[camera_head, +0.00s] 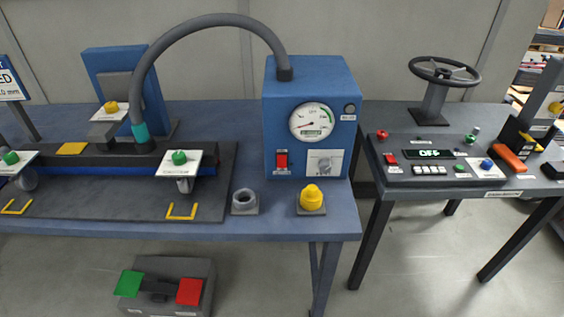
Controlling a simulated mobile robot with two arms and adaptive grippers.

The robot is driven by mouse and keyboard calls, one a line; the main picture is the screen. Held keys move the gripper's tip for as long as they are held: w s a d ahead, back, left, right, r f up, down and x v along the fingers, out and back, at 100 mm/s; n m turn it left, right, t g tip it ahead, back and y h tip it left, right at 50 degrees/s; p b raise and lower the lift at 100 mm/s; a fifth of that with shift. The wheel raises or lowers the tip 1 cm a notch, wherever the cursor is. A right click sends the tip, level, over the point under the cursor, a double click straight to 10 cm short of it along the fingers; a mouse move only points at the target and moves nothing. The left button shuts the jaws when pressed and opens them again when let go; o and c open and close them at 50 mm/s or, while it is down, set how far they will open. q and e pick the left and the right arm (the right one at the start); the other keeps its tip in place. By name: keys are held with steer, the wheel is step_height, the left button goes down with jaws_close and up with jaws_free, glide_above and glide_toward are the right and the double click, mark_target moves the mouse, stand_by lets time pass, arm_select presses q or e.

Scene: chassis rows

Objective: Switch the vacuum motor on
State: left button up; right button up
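A blue box (285,100) stands at the right end of the blue bench and carries a round white gauge (312,122). A red rocker switch (281,160) sits low on its front, with a small label under it. The label is too small to read, and I cannot tell which way the rocker is tipped. A white picture plate (324,163) is right of the switch, and a small round dark part (349,109) is at the upper right. A grey hose (212,22) arches from the box top to a teal cuff (140,132) on the left. Neither gripper is in view.
A yellow knob (312,196) and a grey ring (244,201) stand before the box. Left is a dark fixture with green buttons (180,158). A green-and-red pedal unit (160,287) is on the floor. The right table holds a control panel (437,160) and handwheel (444,71).

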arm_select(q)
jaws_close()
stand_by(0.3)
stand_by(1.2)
